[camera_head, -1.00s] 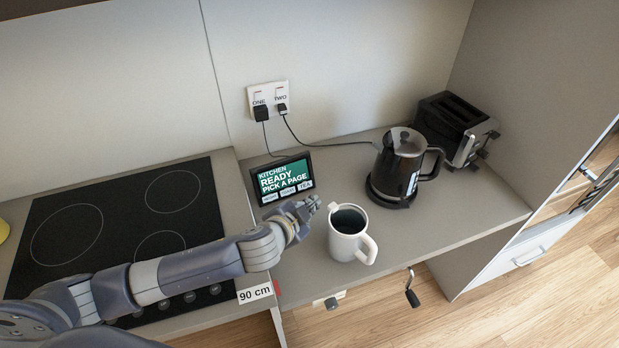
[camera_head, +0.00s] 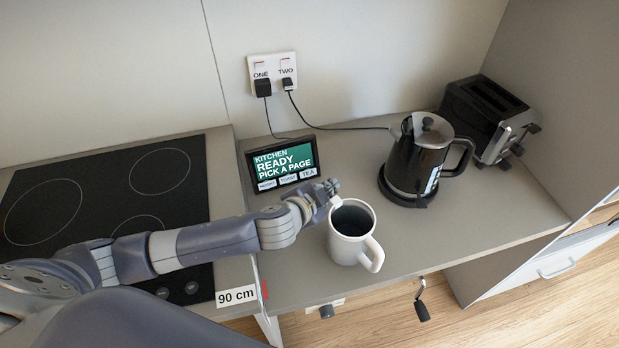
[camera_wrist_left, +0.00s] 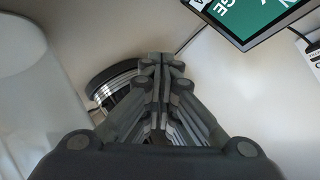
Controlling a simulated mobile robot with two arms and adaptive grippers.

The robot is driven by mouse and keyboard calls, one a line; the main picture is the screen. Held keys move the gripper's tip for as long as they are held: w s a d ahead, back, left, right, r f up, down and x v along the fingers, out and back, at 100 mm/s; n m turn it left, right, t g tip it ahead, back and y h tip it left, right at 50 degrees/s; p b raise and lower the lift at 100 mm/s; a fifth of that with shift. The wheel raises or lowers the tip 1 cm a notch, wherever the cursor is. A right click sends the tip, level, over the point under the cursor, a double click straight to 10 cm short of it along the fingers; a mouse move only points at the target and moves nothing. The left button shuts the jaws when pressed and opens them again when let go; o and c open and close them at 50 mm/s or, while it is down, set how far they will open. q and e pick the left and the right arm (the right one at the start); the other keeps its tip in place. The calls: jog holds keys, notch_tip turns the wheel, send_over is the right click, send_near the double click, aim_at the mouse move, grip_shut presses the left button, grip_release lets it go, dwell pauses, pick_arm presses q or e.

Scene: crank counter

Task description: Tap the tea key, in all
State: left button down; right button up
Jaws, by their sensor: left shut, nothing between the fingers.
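My left gripper (camera_head: 334,186) is shut and empty, just right of and below the panel's lower right corner, apart from the key as far as I can tell. In the left wrist view the closed fingertips (camera_wrist_left: 162,62) point away, and part of the screen (camera_wrist_left: 245,14) shows at the top right; the tea key cannot be made out there. My right gripper is not in view.
A white mug (camera_head: 345,250) stands right beside my left gripper. A black kettle (camera_head: 415,160) and a toaster (camera_head: 490,115) stand to the right. A cable runs from the sockets (camera_head: 273,75) behind the panel. A hob (camera_head: 100,190) lies left, under my arm.

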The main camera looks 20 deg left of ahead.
pick_arm(q)
jog(key=shift+f+b, duration=0.3)
jog(key=shift+f, duration=0.55)
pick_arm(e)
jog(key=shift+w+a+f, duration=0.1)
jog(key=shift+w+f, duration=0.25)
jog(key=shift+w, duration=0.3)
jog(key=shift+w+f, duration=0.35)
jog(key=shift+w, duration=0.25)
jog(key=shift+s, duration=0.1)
